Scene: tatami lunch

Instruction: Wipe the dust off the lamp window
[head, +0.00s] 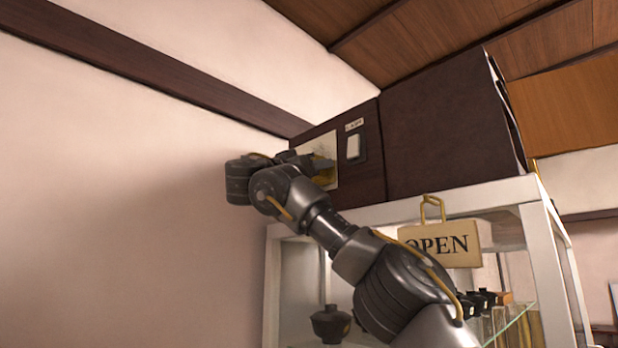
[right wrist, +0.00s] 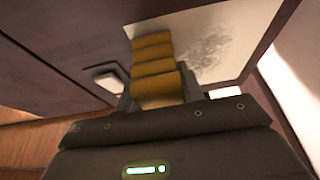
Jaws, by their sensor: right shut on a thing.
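The lamp window (head: 320,146) is a pale panel in the dark brown cabinet front, high on the wall side. In the right wrist view the lamp window (right wrist: 250,22) carries a grey speckled patch of dust (right wrist: 205,45). My right gripper (head: 305,165) is raised in front of the window and partly covers it. In the right wrist view my right gripper (right wrist: 158,90) is shut on a yellow-brown folded cloth (right wrist: 153,60). The cloth lies over or against the window's edge, beside the dust; I cannot tell if it touches. My left gripper is out of view.
A white switch (head: 353,147) is on the dark cabinet (head: 445,130) beside the window. Below stands a white-framed display case (head: 535,225) with an OPEN sign (head: 440,245) and dark lidded bowls (head: 330,324). The pale wall (head: 120,180) at left is bare.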

